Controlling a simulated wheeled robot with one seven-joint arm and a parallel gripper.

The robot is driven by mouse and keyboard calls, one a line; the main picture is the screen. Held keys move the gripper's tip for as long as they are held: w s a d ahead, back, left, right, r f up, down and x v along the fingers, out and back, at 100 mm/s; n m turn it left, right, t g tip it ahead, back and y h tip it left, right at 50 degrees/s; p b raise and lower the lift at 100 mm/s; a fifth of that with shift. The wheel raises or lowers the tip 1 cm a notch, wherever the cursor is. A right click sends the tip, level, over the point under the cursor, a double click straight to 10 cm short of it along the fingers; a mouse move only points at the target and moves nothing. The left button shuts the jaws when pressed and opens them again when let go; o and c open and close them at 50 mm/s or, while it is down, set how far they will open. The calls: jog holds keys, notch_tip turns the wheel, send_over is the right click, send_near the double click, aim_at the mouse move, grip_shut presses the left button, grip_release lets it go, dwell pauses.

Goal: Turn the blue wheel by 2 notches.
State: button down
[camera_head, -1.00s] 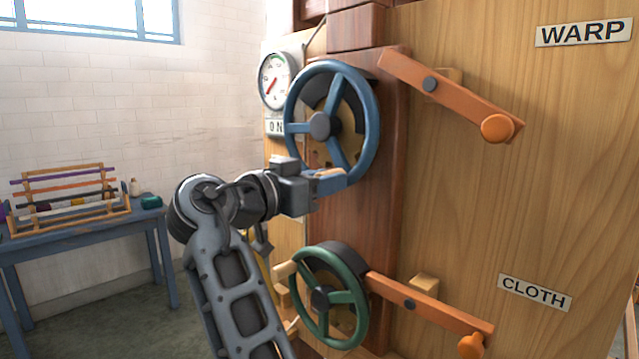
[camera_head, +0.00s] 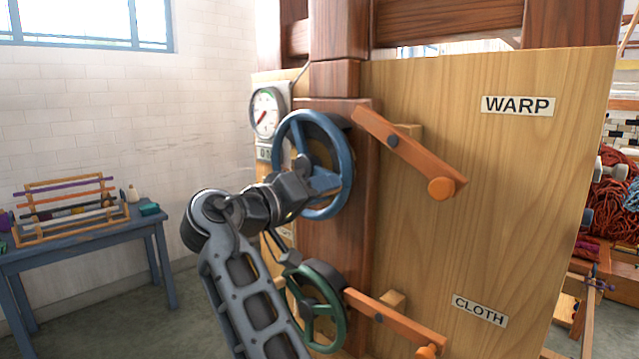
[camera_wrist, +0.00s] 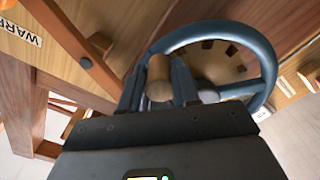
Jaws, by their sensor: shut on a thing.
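The blue wheel (camera_head: 347,187) is mounted on the dark wooden post, with its hub and lower left partly covered by my arm. It fills the upper right of the wrist view (camera_wrist: 265,65). My gripper (camera_head: 322,183) is at the wheel's face, near and below the hub in the head view. In the wrist view, my gripper (camera_wrist: 159,88) has its two fingers on either side of the wheel's wooden knob (camera_wrist: 159,72), shut on it. A round gauge (camera_head: 265,113) with a red needle stands left of the wheel.
A green wheel (camera_head: 335,310) sits below, close to my arm. An orange lever (camera_head: 410,155) by the WARP label (camera_head: 518,105) and another lever (camera_head: 395,318) by the CLOTH label (camera_head: 480,310) lie to the right. A blue table (camera_head: 75,245) stands at left, with open floor before it.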

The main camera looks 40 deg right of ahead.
jog(key=shift+s+r+n+p, duration=0.1)
jog(key=shift+r+n+p, duration=0.4)
jog(key=shift+r, duration=0.15)
jog(key=c, duration=0.8)
grip_release()
jog(key=shift+f, duration=0.1)
jog(key=shift+a, duration=0.55)
jog(key=a+b, duration=0.2)
jog(key=a, duration=0.4)
jog(key=shift+a, duration=0.4)
